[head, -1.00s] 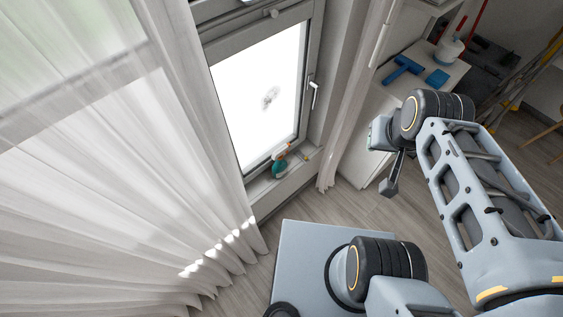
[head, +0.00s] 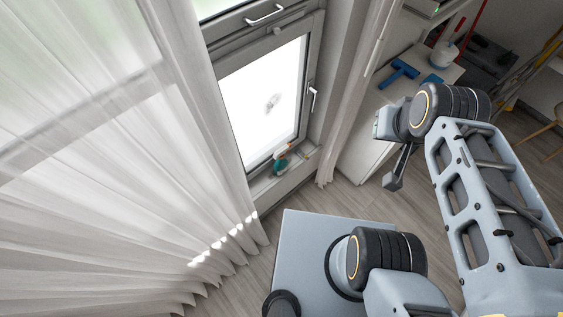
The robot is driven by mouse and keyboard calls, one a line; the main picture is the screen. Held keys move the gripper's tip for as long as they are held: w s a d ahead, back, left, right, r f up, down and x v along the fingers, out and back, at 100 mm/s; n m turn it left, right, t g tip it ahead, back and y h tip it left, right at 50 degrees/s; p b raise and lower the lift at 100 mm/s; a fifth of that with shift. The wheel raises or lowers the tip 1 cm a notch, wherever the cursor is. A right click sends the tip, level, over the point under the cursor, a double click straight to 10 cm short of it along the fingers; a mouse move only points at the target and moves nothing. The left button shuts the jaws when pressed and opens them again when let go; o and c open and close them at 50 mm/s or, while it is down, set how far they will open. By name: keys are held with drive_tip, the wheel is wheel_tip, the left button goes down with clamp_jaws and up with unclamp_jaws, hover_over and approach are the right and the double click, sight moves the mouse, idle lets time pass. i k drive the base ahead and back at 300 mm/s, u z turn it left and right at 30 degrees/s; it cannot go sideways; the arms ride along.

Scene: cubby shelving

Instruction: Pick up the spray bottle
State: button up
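A small teal bottle with orange and white parts, which looks like the spray bottle (head: 281,166), stands on the window sill at the foot of the bright window. It is small in the picture, so its nozzle is hard to make out. My gripper (head: 395,177) shows at the end of my arm, to the right of the bottle and well apart from it. Only a dark grey finger-like part shows clearly. I cannot see whether the gripper is open or shut, and nothing is visibly held in it.
Sheer white curtains (head: 130,170) hang on the left, beside the sill. A white cabinet (head: 365,145) stands behind my arm. On it are a blue squeegee-like tool (head: 400,72) and a white container (head: 446,52). Bare wooden floor (head: 340,200) lies below the window.

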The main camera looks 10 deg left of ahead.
sight(280, 167)
drive_tip(key=z, duration=0.9)
drive_tip(key=i, duration=1.3)
drive_tip(key=u, duration=4.95)
